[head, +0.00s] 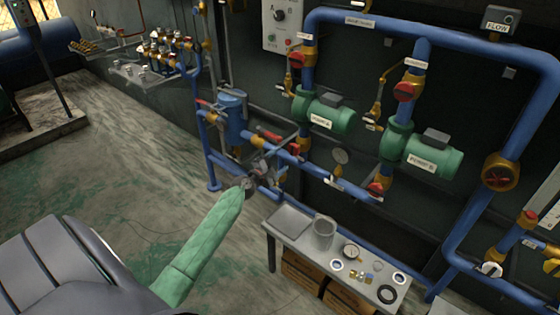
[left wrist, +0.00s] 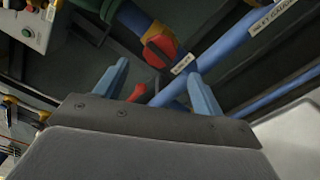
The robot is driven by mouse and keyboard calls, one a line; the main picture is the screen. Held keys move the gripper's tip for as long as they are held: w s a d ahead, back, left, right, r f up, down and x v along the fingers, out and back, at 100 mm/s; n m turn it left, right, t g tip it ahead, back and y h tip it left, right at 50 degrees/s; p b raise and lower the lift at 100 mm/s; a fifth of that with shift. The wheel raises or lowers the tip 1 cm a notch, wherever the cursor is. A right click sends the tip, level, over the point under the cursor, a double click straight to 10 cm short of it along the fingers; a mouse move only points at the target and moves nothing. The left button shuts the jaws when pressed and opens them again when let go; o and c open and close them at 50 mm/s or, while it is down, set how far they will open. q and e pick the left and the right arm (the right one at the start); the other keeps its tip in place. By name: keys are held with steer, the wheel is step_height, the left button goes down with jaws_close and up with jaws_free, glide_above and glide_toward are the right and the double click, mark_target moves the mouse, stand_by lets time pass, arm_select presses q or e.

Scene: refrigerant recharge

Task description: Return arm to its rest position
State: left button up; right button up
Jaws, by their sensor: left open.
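My left arm, in a pale green sleeve (head: 208,240), reaches from the lower left toward the pipework. My left gripper (head: 258,166) is at its end, in front of the lower blue pipes and just below a red lever (head: 270,136). In the left wrist view its two blue fingers (left wrist: 160,90) stand wide apart with nothing held between them. A red lever (left wrist: 137,93) shows behind the gap, beside a blue pipe (left wrist: 205,65). I cannot tell how far it is from the fingers. My right gripper is not in view.
A blue filter tank (head: 232,117) stands left of the gripper. Green pumps (head: 328,112) sit on the pipe loop to the right. A grey bench (head: 291,241) with a can (head: 324,232), gauge and fittings stands at lower right. The floor at left (head: 110,170) is clear.

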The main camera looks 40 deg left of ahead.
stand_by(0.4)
arm_select(q)
steer(key=s+d+f+m+g+h, duration=0.15)
steer(key=s+d+m+g, duration=0.35)
steer(key=d+m, duration=0.5)
steer(key=s+d+f+m+g+h, duration=0.1)
steer(key=s+d+f+m+g, duration=0.1)
steer(key=s+d+m+g, duration=0.55)
steer(key=s+d+f+m+g, duration=0.1)
steer(key=s+d+m, duration=0.1)
steer(key=s+d, duration=0.5)
steer(key=s+d+f+m+g+y, duration=0.1)
steer(key=s+d, duration=0.6)
steer(key=s, duration=0.9)
steer(key=s+d+f+m+g+y+p, duration=0.1)
steer(key=s+d+f+m, duration=0.2)
steer(key=s+d, duration=0.4)
steer(key=s+m, duration=0.1)
steer(key=s, duration=0.4)
steer(key=shift+d, duration=0.4)
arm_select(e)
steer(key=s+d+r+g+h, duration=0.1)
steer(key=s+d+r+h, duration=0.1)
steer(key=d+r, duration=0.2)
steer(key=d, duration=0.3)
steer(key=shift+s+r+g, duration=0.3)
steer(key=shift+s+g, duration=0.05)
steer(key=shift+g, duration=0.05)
arm_select(q)
steer(key=shift+f, duration=0.1)
